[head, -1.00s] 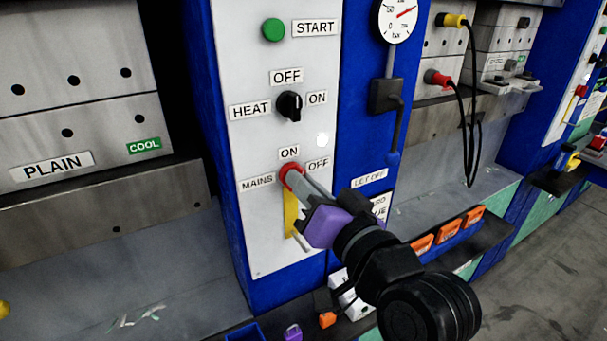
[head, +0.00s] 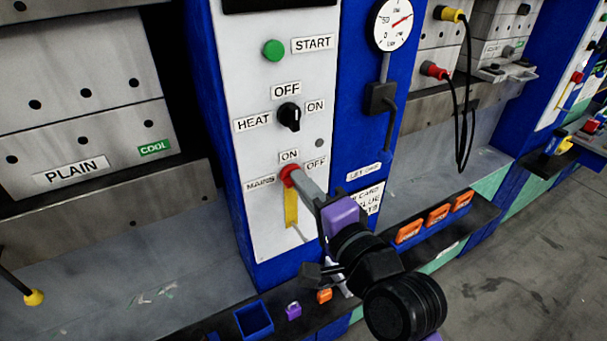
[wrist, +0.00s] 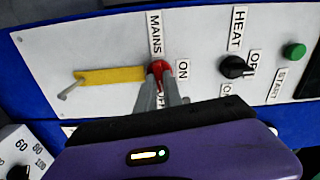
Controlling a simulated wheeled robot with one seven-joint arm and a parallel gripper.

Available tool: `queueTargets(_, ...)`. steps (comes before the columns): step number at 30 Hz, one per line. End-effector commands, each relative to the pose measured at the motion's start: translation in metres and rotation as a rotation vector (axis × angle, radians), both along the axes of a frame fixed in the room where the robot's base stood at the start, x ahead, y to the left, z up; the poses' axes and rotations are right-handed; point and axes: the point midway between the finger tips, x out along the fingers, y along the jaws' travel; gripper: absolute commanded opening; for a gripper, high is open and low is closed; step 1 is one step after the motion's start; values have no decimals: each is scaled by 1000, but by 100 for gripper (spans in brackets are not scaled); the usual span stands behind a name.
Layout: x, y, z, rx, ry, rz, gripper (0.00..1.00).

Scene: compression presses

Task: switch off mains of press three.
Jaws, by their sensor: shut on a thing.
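The mains switch of the press is a red knob (head: 287,176) low on the white panel (head: 262,222), between the MAINS, ON and OFF labels. A yellow strip (head: 291,208) with a metal pin at its end runs down the panel from the knob. My gripper (head: 296,182) reaches in from the lower right and is shut on the red knob. The wrist view shows both grey fingertips (wrist: 160,88) at the red knob (wrist: 158,69), partly covering it and the OFF label. A small round lamp (head: 319,143) above OFF is grey and unlit. Which way the knob points is hidden.
Above are the black HEAT knob (head: 289,116) and green START button (head: 273,50). A gauge (head: 394,25) is on the blue column to the right. Below, a ledge carries a blue bin (head: 254,320) and a purple padlock (head: 293,311). Floor is free at the right.

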Motion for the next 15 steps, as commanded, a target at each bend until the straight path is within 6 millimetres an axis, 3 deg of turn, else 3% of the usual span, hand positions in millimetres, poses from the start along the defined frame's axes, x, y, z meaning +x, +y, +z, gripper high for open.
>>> queueTargets(15, 1, -2, 0, 129, 85, -5, 0)
